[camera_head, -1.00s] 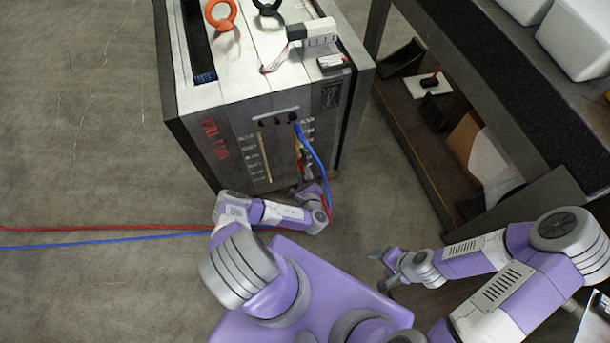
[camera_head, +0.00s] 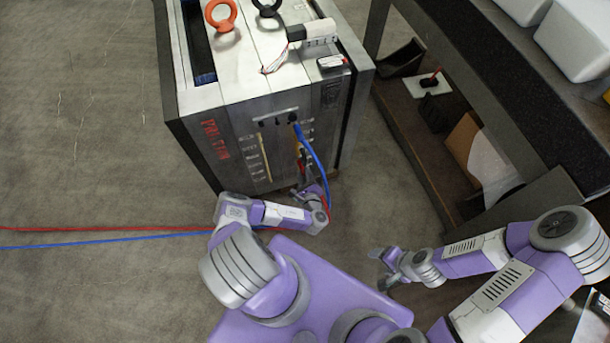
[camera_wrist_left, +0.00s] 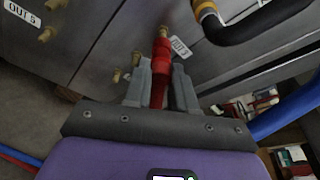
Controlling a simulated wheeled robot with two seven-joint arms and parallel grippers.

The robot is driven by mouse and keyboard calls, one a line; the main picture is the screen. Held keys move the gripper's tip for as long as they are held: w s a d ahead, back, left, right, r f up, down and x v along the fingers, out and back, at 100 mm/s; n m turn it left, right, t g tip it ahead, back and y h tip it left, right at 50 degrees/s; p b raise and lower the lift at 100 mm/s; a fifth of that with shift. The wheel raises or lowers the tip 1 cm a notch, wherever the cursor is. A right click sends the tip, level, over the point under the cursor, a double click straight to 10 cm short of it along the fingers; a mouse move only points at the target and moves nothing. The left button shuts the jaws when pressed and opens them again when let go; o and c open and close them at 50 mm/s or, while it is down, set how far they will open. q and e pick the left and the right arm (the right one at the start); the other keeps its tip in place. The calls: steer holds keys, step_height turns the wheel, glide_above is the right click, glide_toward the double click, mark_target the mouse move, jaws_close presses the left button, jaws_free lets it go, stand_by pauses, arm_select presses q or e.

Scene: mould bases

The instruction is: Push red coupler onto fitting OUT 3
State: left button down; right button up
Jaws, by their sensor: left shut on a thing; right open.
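My left gripper (camera_wrist_left: 160,82) is shut on the red coupler (camera_wrist_left: 161,50), seen in the left wrist view between its two grey fingers. The coupler points up at a brass fitting (camera_wrist_left: 164,31) on the mould's grey side face. Its end meets or nearly meets this fitting; I cannot tell how far it is on. A white label (camera_wrist_left: 180,47) beside it is too small to read surely. In the head view the left gripper (camera_head: 314,190) is low at the mould base (camera_head: 280,130), its fingertips partly hidden. My right gripper (camera_head: 381,267) is open and empty, away from the mould.
A black hose (camera_wrist_left: 245,28) with a yellowish collar and a blue hose (camera_head: 317,165) run close to the left gripper. Other brass fittings (camera_wrist_left: 45,34) stick out nearby, beside an OUT 5 label (camera_wrist_left: 21,13). A shelf (camera_head: 440,150) stands at right. Floor at left is clear except hoses.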

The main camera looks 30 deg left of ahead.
arm_select(q)
steer(key=shift+w+a, duration=0.15)
steer(key=shift+a, duration=0.05)
steer(key=shift+w+a, duration=0.25)
steer(key=shift+a, duration=0.05)
steer(key=shift+w+a, duration=0.15)
stand_by(0.5)
steer(key=shift+w+a, duration=0.15)
steer(key=shift+w+a, duration=0.15)
steer(key=shift+a, duration=0.1)
stand_by(0.4)
steer(key=shift+w+a, duration=0.15)
steer(key=shift+w, duration=0.05)
steer(key=c, duration=0.9)
jaws_free()
steer(key=shift+o, duration=0.6)
